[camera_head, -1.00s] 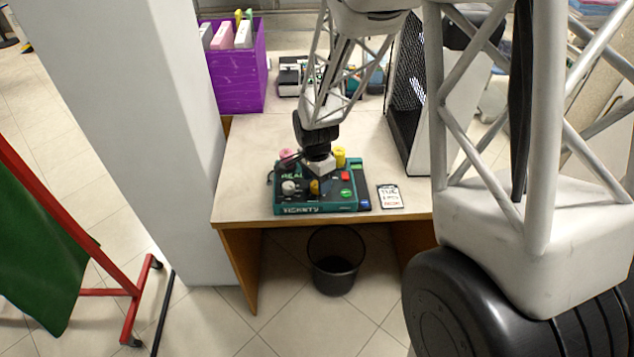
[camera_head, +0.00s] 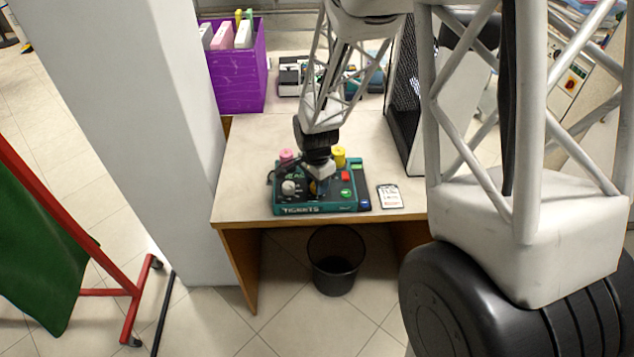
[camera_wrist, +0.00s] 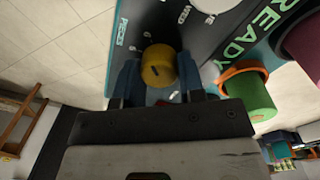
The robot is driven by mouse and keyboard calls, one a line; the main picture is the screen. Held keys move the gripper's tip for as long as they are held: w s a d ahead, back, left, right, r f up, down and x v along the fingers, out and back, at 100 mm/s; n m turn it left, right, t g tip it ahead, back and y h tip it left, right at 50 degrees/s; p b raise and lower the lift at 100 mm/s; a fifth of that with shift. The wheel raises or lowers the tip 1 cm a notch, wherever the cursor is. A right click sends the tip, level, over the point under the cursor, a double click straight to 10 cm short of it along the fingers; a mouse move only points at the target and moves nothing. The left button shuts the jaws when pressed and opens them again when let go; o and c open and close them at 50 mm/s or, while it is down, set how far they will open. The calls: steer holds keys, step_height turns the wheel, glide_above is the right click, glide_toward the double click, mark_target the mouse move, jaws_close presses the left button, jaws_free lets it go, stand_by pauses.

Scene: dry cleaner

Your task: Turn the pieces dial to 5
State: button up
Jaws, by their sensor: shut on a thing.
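The teal ticket machine (camera_head: 320,208) sits near the front edge of the counter. Its yellow pieces dial (camera_wrist: 158,66) shows in the wrist view beside the PIECES label, with a short dark mark on its face. The number it points to cannot be read. My gripper (camera_wrist: 158,76) is shut on the dial, with one blue finger on either side of it. In the head view my gripper (camera_head: 320,186) comes down from above onto the machine's front middle and hides most of the dial.
A white knob (camera_head: 289,187) is left of my gripper; a red button (camera_head: 345,176) and green button (camera_head: 347,193) are right. Pink (camera_head: 286,156) and yellow (camera_head: 339,155) spools stand behind. A card (camera_head: 389,195) lies right. A black mesh panel (camera_head: 405,95) stands behind right.

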steer(key=shift+n, duration=0.4)
steer(key=n, duration=0.3)
steer(key=shift+n, duration=2.5)
steer(key=o, duration=0.9)
steer(key=shift+o, duration=0.2)
steer(key=shift+a+r, duration=0.1)
